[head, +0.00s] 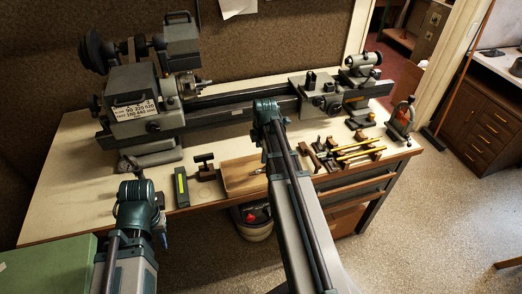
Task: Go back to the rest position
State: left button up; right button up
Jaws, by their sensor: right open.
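My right arm reaches up over the middle of the bench (75,165) and bends at its top. My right gripper (258,171) shows small beside the arm, above a wooden board (236,178); it is open, and I see nothing in it. Whether it touches the board I cannot tell. My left arm is folded at the lower left, in front of the bench's front edge. My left gripper (163,239) is mostly hidden by its own arm, and its fingers cannot be made out.
A lathe (145,110) fills the back of the bench. A dark block with a yellow-green strip (182,188) lies left of the board. Brass tubes on supports (358,152) and a red clamp (402,115) stand right. A green box (45,265) is lower left; a bucket (254,222) is below.

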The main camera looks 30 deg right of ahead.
jog(key=s+a+m+g, duration=0.1)
jog(key=s+a+m, duration=0.2)
jog(key=a, duration=0.7)
jog(key=s+a+m, duration=0.4)
jog(key=s+a, duration=0.3)
jog(key=a, duration=0.3)
jog(key=s+a+m+g, duration=0.1)
jog(key=s+a+m, duration=0.3)
jog(key=a, duration=0.7)
jog(key=shift+s+f+g+h, duration=0.15)
jog(key=shift+s+g+h, duration=0.2)
jog(key=shift+s, duration=0.75)
